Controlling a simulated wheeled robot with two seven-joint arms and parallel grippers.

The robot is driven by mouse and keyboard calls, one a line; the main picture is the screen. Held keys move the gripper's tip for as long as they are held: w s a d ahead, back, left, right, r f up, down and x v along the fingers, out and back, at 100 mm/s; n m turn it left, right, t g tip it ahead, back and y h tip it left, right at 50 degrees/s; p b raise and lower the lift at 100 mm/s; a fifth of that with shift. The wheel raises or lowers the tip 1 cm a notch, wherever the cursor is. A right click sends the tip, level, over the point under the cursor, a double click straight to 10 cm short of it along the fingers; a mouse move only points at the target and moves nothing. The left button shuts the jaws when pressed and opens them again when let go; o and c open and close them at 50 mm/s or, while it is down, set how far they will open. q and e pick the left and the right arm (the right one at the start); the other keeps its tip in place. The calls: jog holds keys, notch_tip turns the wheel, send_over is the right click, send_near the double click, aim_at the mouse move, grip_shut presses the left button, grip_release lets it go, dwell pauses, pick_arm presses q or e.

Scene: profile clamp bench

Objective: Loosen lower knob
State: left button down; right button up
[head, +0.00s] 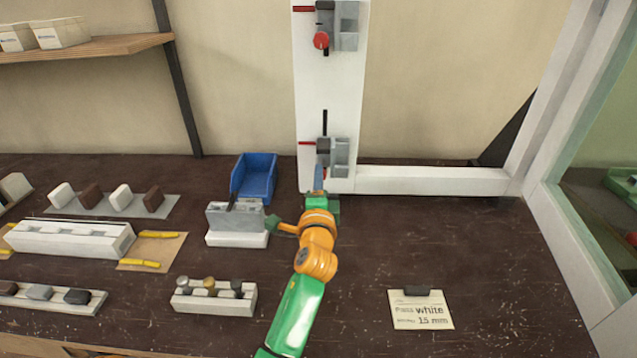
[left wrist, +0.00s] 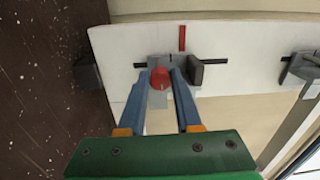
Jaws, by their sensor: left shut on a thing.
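The lower clamp (head: 340,152) is a grey block on the white upright board (head: 329,90), near its foot. Its red lower knob (left wrist: 160,77) shows in the left wrist view. My left gripper (head: 320,174) is at this clamp, with its two blue fingers on either side of the knob, shut on it. In the head view the gripper hides the lower knob. The upper clamp (head: 346,26) with its red upper knob (head: 321,40) sits higher on the board. My right gripper is not in view.
A blue bin (head: 254,177) and a grey-white block fixture (head: 238,225) stand left of my arm. A holder with several small knobs (head: 213,300) is nearer. A card (head: 421,310) reading "white" and "15 mm" lies at right. The right tabletop is mostly clear.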

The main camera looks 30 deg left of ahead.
pick_arm(q)
jog(key=shift+n, duration=0.6)
jog(key=c, duration=0.9)
grip_release()
jog(key=o, duration=0.3)
jog(key=shift+w, duration=0.2)
jog(key=b+v, duration=0.1)
jog(key=v, duration=0.6)
